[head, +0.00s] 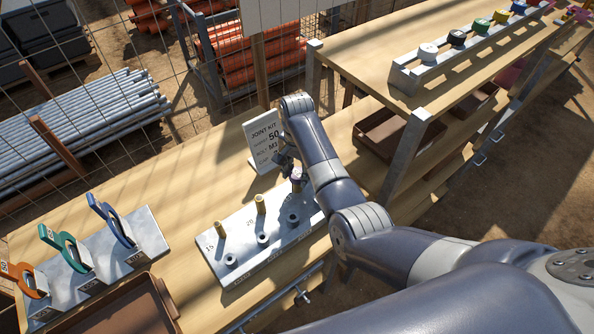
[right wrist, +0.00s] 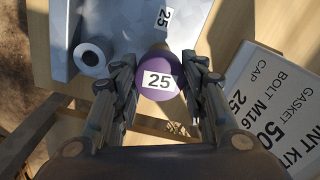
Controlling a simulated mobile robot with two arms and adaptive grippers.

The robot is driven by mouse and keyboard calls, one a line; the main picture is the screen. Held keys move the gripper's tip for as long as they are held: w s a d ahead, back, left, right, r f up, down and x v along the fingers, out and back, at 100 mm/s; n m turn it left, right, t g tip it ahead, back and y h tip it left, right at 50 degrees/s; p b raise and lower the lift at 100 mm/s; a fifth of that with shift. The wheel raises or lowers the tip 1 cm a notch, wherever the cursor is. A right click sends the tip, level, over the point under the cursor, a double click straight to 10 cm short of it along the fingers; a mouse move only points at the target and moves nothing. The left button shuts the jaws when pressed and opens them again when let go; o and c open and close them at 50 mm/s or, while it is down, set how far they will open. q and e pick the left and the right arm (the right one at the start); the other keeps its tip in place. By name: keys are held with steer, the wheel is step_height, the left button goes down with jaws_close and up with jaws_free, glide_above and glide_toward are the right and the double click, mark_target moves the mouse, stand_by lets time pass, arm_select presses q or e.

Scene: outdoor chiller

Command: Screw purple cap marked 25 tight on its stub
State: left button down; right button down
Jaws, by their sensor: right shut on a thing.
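The purple cap (right wrist: 160,82) with a white label 25 sits between the two fingers of my right gripper (right wrist: 160,76), which is shut on it. In the head view the right gripper (head: 288,162) is at the far end of the metal plate (head: 240,262), with a bit of the purple cap (head: 297,173) showing below it. The cap is at the stub position beside the plate's 25 mark (right wrist: 164,18). The stub is mostly hidden behind the cap, so I cannot tell how far the cap is on. My left gripper is not in view.
Two bare brass stubs (head: 260,204) and several grey sockets (head: 231,260) stand on the plate. A joint kit sign (head: 262,142) is close behind the right gripper. A rack of coloured handles (head: 95,270) and a brown tray (head: 110,312) are at left.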

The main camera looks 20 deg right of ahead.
mark_target(297, 173)
steer(key=m, duration=0.5)
steer(key=shift+s+a+f, duration=0.1)
steer(key=shift+a+f, duration=0.05)
steer(key=m, duration=0.3)
steer(key=shift+c, duration=2)
jaws_free()
step_height(297, 173, up, 12)
